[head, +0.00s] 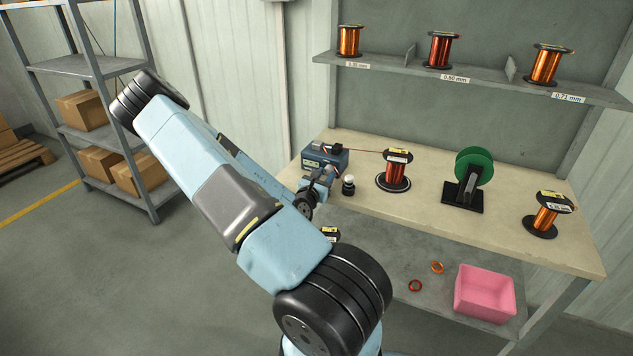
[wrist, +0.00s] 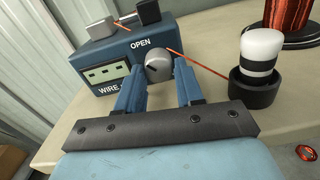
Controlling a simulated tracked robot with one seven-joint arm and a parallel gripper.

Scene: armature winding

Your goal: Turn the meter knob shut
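The meter is a small blue box (head: 333,153) at the back left of the bench. In the wrist view the meter (wrist: 110,55) shows a display and the words WIRE and OPEN. Its round grey knob (wrist: 157,67) has a dark pointer line, tilted up and to the left, below the word OPEN. My gripper (wrist: 159,72) faces the knob, with one blue finger on each side and the knob in the gap at the fingertips. The fingers stand apart; contact with the knob is not clear. In the head view my gripper (head: 327,172) is at the meter's front.
A black-and-white round post (wrist: 260,62) stands close right of my gripper. An orange wire runs from the meter to a copper spool (head: 393,172). A green reel (head: 474,167) and another spool (head: 546,215) stand further right. A pink bin (head: 485,292) sits on the lower shelf.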

